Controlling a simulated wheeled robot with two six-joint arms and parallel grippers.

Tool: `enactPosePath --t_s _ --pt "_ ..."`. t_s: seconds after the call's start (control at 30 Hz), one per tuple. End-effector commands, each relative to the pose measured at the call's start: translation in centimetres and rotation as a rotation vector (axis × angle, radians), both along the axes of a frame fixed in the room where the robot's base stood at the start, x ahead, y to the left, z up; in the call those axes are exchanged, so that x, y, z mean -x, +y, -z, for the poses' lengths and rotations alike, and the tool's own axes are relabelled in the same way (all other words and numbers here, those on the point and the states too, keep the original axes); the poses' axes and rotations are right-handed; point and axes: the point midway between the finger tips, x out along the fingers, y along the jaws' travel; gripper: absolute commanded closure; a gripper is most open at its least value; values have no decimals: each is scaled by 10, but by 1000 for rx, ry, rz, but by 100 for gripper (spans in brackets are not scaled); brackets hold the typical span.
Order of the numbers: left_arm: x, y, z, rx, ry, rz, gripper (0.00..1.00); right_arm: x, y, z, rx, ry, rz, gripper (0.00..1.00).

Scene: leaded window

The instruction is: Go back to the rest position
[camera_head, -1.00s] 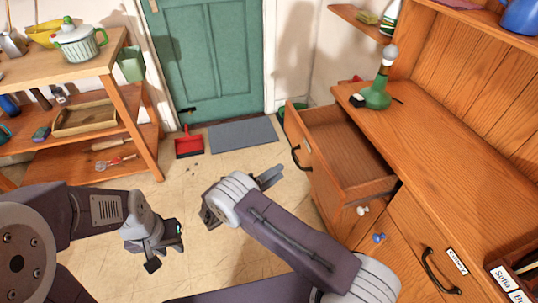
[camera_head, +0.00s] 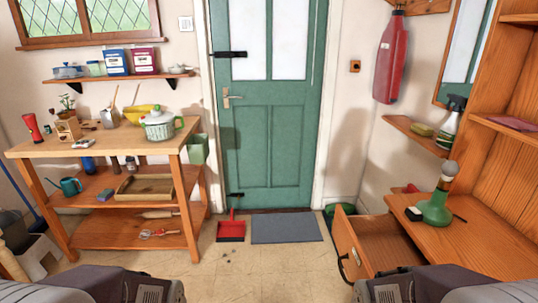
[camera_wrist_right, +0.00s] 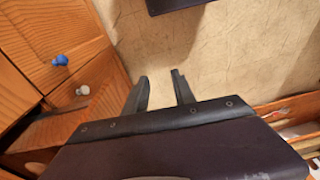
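My right gripper (camera_wrist_right: 161,88) shows in the right wrist view. Its two dark fingers are apart, with only bare floor seen between them. In the head view, parts of my two arms show at the bottom left and bottom right edges, and neither gripper is in the picture. My left gripper is out of sight.
An open drawer (camera_head: 385,240) juts from the wooden dresser at the right. A wooden shelf unit (camera_head: 95,150) stands at the left. A green door (camera_head: 265,140) is straight ahead, with a grey mat (camera_head: 285,228) and red dustpan (camera_head: 231,231) before it.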

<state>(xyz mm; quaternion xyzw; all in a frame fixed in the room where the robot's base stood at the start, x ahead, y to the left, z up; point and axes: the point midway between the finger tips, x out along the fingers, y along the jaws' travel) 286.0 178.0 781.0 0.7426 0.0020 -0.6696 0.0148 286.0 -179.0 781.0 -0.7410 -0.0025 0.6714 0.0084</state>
Motion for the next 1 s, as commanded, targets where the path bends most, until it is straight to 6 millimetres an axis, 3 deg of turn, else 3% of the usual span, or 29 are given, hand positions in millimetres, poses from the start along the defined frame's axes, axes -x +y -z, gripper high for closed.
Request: enactPosePath --t_s 0.03,0.1,0.3,0.43,0.53,1.0 --pt "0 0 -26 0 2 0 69 0 0 -28 -10 -14 37 69" --pt "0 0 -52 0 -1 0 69 0 0 -52 -6 -9 25 69" --pt "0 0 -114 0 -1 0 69 0 0 -114 -5 -6 20 69" --pt "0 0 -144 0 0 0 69 0 0 -144 -5 -6 18 69" --pt "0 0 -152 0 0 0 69 0 0 -152 -4 -5 17 69" --pt "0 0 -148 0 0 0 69 0 0 -148 -4 -5 16 69"
